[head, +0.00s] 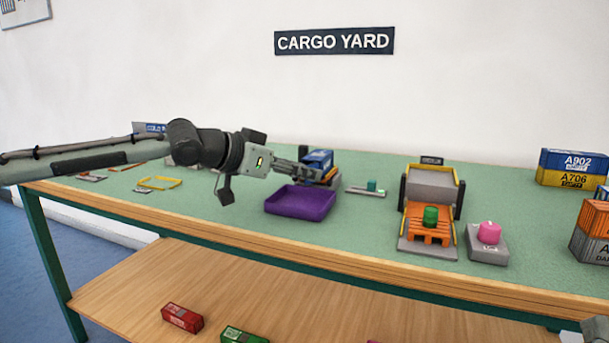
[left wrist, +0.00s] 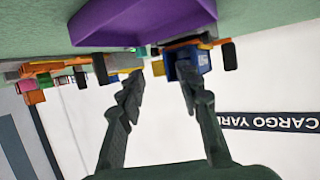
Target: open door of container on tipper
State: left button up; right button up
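The blue container (head: 319,157) sits on the tipper (head: 332,176), just behind the purple tray. My left gripper (head: 314,175) reaches in from the left, with its fingertips close to the container's near end and hiding part of it. In the left wrist view, which is upside down, the blue container (left wrist: 196,62) shows beyond the fingertips. My left gripper (left wrist: 158,78) has its two fingers apart with nothing visible between them. One fingertip overlaps the container's face; I cannot tell whether it touches. The door's state is too small to make out.
The purple tray (head: 300,202) stands right below my left gripper. Stacked containers (head: 572,168) stand at the far right.

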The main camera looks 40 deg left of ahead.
pick_arm(q)
jog(key=shift+w+d+f, duration=0.1)
jog(key=shift+w+f, duration=0.05)
jog(key=shift+w, duration=0.35)
grip_shut()
